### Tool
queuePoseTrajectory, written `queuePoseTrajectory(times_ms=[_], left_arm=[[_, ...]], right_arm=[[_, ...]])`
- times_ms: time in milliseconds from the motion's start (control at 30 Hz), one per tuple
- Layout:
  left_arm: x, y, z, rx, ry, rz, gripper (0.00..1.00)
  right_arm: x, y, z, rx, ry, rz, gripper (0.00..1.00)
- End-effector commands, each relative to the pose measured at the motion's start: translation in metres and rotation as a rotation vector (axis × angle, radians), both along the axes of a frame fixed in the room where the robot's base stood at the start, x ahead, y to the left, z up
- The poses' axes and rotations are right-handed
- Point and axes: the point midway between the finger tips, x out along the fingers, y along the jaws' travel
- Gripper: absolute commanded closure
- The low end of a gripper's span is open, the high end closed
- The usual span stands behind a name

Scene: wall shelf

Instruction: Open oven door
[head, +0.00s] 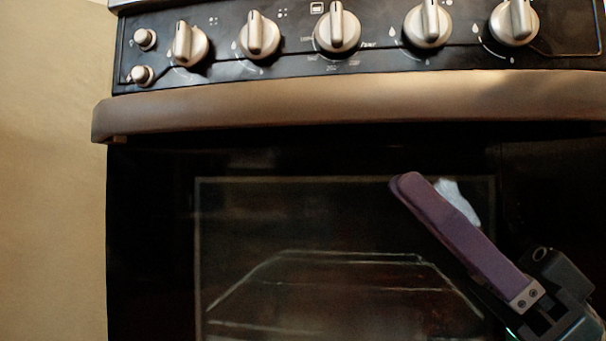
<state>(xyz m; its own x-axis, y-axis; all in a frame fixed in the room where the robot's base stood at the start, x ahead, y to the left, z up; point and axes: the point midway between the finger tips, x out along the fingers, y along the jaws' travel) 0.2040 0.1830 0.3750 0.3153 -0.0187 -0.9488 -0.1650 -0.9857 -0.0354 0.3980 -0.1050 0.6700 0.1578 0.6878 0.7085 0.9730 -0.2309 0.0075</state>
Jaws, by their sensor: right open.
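The oven door (150,230) is black with a dark glass window, and it appears closed. A wide metallic handle (300,107) runs across its top edge. Wire racks show faintly through the window. My right gripper (425,190) comes in from the lower right, in front of the window and below the handle. One long purple finger shows clearly, with a pale patch behind its upper end. The gripper is open and apart from the handle in the picture, with nothing seen in it. My left gripper is not in view.
A black control panel (380,60) with several silver knobs sits above the handle. Two small buttons (143,75) are at its left end. A plain beige wall (50,180) is to the left of the oven. The left part of the door front is unobstructed.

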Motion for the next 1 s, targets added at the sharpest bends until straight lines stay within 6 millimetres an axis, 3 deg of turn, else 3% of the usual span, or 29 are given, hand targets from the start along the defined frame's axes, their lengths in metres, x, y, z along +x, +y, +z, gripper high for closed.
queuePoseTrajectory(times_ms=[533,967,1000], left_arm=[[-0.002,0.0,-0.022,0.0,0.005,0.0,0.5],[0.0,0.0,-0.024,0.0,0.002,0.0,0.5],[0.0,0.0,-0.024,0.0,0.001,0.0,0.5]], right_arm=[[0.012,0.059,0.059,0.001,-0.005,0.005,0.54],[0.015,0.068,0.07,0.0,-0.001,0.002,0.54],[0.015,0.068,0.07,0.0,-0.001,0.002,0.58]])
